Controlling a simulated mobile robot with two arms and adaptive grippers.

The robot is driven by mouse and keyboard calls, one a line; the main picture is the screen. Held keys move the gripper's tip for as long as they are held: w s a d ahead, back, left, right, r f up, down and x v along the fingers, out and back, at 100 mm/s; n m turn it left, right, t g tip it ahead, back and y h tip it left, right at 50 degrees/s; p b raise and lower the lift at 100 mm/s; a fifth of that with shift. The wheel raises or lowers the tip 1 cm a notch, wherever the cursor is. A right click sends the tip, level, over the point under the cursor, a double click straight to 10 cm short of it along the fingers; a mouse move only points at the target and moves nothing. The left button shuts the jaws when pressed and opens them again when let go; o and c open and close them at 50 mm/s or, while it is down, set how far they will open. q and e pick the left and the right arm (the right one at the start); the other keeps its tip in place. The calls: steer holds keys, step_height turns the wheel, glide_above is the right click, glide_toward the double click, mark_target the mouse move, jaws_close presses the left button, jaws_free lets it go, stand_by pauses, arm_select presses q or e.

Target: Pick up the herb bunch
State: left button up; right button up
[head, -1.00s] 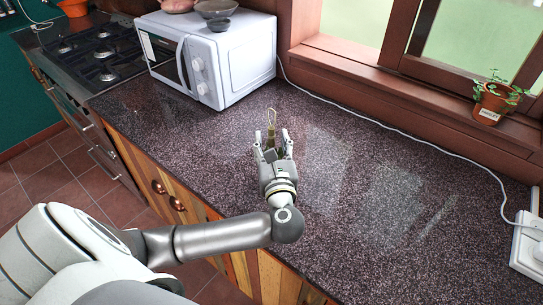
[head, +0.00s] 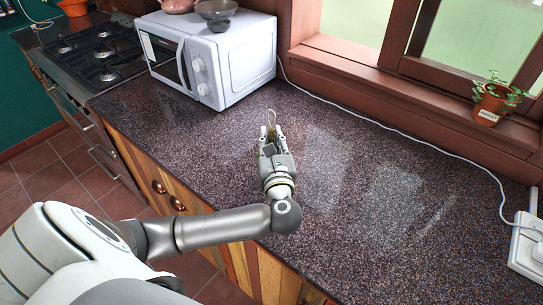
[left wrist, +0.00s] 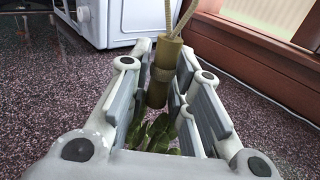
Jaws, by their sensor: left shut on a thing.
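The herb bunch (left wrist: 159,72) has a thick olive stem bundle with a string loop at its top and dark green leaves below. In the left wrist view it stands between the fingers of my left gripper, which is shut on it. In the head view my left gripper (head: 271,138) is low over the middle of the countertop, and only the bunch's top loop (head: 271,117) shows beyond the fingertips. The fingers hide most of the bunch in the head view. My right gripper is in neither view.
A dark speckled countertop (head: 350,215) is clear to the right of the gripper. A white microwave (head: 235,65) with bowls on top stands behind left. A white cord runs along the window sill to a socket (head: 526,240). A potted plant (head: 490,103) stands on the sill.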

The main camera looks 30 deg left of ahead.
arm_select(q)
steer(key=shift+r, duration=0.1)
steer(key=shift+r+b, duration=0.35)
steer(key=shift+r, duration=0.15)
steer(key=s+d+r+p, duration=0.3)
steer(key=s+d+r, duration=0.2)
steer(key=s+r, duration=0.7)
steer(key=shift+s+d, duration=0.2)
steer(key=shift+s, duration=0.25)
steer(key=shift+f, duration=0.15)
